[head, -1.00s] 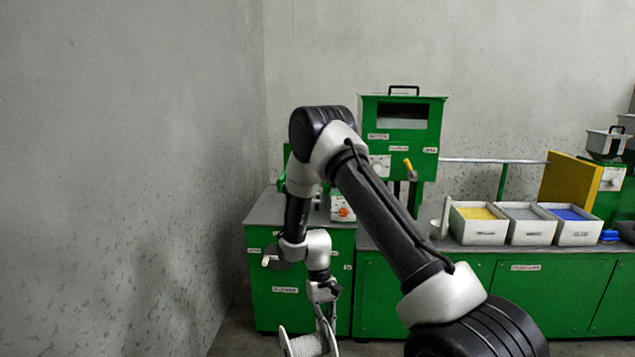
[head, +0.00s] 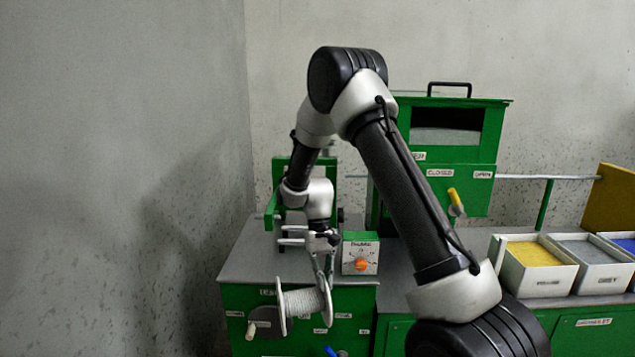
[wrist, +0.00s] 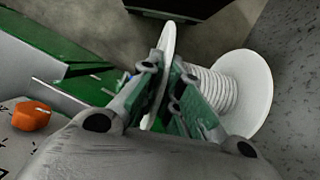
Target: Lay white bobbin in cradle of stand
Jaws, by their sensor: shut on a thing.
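My gripper (head: 325,282) is shut on the white bobbin (head: 303,303), in front of the left bench in the head view. The wrist view shows my gripper (wrist: 165,75) with its fingers either side of one flange of the bobbin (wrist: 215,88). The bobbin has two white flanges and is wound with pale cord; its axis lies roughly level. A green upright frame (head: 275,208) with light rods stands on the bench behind my gripper, likely the stand. My arm partly covers it, and its cradle cannot be made out clearly.
A control box with an orange knob (head: 361,265) stands on the bench right of my gripper; the knob also shows in the wrist view (wrist: 31,115). A crank (head: 262,325) is on the bench front. A green cabinet (head: 455,150) and trays (head: 535,265) are further right.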

